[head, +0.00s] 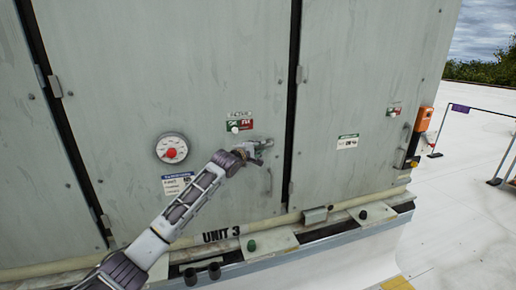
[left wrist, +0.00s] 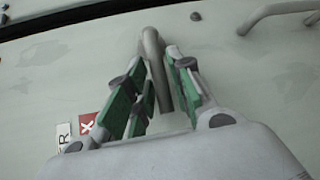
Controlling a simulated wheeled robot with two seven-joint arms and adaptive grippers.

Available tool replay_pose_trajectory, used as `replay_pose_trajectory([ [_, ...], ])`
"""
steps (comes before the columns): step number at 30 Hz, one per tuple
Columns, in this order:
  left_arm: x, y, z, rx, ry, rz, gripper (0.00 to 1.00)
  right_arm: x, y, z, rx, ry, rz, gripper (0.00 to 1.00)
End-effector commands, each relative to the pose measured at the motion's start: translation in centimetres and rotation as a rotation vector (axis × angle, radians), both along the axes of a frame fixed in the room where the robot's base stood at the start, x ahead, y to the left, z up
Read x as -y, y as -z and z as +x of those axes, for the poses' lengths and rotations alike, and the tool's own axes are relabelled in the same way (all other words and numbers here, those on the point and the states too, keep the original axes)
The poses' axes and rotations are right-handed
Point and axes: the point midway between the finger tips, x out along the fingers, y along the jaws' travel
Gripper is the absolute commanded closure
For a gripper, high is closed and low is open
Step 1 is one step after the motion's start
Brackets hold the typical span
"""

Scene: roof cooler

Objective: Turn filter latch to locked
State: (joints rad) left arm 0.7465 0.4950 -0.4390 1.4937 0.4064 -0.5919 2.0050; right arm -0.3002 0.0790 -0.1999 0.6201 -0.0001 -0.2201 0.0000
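The filter latch (left wrist: 152,45) is a grey bent bar on the panel in the left wrist view. In the head view it sits below the filter label (head: 240,125), mostly hidden by my left gripper (head: 262,149). My left gripper also shows in the left wrist view (left wrist: 157,62), its green-padded fingers apart on either side of the bar. Bare panel shows between the fingers lower down, and I cannot tell whether the pads touch the bar. My right gripper is out of view.
A round gauge (head: 172,148) is on the panel left of the latch. A curved handle (left wrist: 290,15) is at the upper right of the left wrist view. An orange box (head: 424,119) is on the unit's right corner. Open roof lies to the right.

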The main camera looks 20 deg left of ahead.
Motion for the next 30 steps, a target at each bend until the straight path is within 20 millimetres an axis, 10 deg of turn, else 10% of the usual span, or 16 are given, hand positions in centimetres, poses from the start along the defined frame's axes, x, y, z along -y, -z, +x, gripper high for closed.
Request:
replay_pose_trajectory([
  [9,0.02,0.03,0.07,0.000,0.000,0.000,0.77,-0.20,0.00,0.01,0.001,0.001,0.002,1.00],
  [15,0.02,0.03,0.06,0.000,0.000,0.000,1.00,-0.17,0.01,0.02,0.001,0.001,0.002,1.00],
  [30,0.08,0.26,0.05,0.007,0.000,-0.012,1.00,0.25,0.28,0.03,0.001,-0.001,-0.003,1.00],
])
